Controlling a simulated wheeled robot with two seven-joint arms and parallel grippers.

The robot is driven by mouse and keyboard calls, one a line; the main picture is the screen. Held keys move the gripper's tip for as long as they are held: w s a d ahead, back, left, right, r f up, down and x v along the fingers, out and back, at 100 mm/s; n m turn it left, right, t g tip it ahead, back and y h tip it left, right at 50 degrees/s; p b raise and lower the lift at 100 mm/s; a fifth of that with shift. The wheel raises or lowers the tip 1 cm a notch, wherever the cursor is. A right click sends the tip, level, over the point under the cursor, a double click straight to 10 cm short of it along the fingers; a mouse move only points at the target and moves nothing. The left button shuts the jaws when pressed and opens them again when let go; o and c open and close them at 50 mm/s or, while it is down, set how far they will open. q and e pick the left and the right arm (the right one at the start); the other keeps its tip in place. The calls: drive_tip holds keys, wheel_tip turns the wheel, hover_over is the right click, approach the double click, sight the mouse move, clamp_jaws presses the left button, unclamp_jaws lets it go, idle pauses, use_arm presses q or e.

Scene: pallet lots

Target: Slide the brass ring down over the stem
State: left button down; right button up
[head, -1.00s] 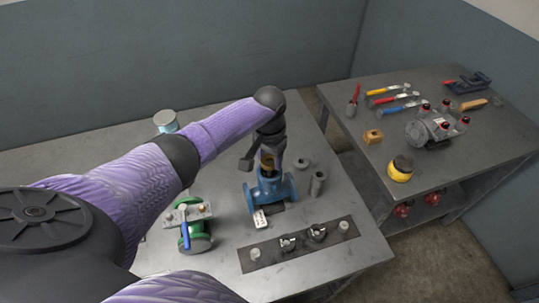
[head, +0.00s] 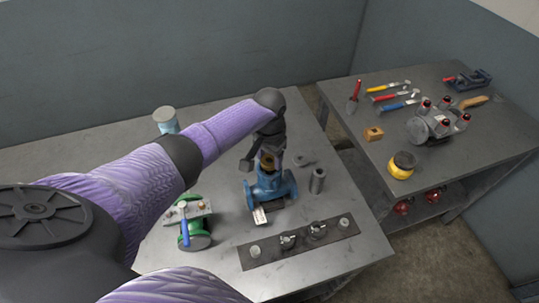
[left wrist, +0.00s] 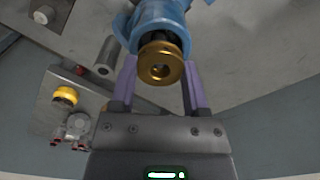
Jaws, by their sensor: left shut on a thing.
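The blue valve body (head: 281,190) stands on the near table, below my left gripper (head: 266,155). In the left wrist view it shows at the top (left wrist: 162,14), with a dark part between it and the brass ring (left wrist: 160,64). My left gripper (left wrist: 162,72) is shut on the ring, one purple finger on each side. The stem is hidden. My right gripper is not in view.
A white tag (head: 260,216) lies against the valve. A grey cylinder (head: 317,181) stands close on its right. A dark strip with several small parts (head: 270,259) lies in front. A green valve (head: 198,240) is at left. The right table (head: 470,165) holds tools and a yellow-topped pot (head: 401,168).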

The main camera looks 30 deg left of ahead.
use_arm(q)
drive_tip(key=shift+f+b, duration=0.4)
drive_tip(key=shift+f, duration=0.25)
unclamp_jaws()
idle(0.5)
wheel_tip(320, 180, up, 7)
drive_tip(key=p, duration=0.7)
drive_tip(key=shift+r+p, duration=0.15)
drive_tip(key=shift+p, duration=0.25)
